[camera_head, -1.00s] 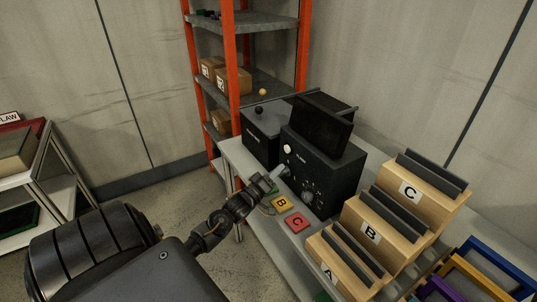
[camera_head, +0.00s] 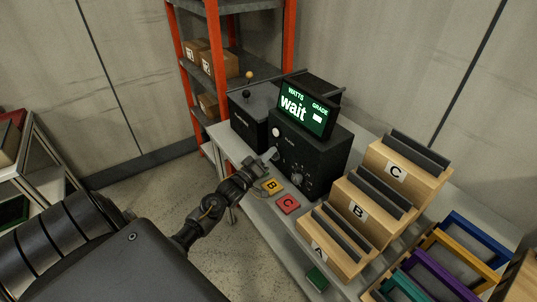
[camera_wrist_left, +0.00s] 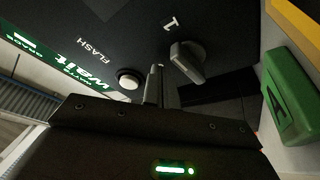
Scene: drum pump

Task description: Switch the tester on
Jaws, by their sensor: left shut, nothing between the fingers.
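The tester (camera_head: 318,152) is a black box on the grey bench, with a display (camera_head: 305,112) on top lit green and reading "wait" under "WATTS" and "GRADE". Its front carries a white round button (camera_wrist_left: 130,78) marked "FLASH" and a dark knob (camera_wrist_left: 187,62) near a "1" label in the left wrist view. My left gripper (camera_head: 270,155) is at the tester's front, below the white button. Its closed, empty fingers (camera_wrist_left: 155,86) show between button and knob; whether they touch the knob I cannot tell. My right gripper is out of view.
Yellow B (camera_head: 271,186) and red C (camera_head: 288,204) blocks lie before the tester; a green A block (camera_wrist_left: 288,97) is close to the gripper. A stepped wooden rack (camera_head: 365,205) stands right, coloured frames (camera_head: 440,265) beyond. A second black box (camera_head: 250,115) stands left.

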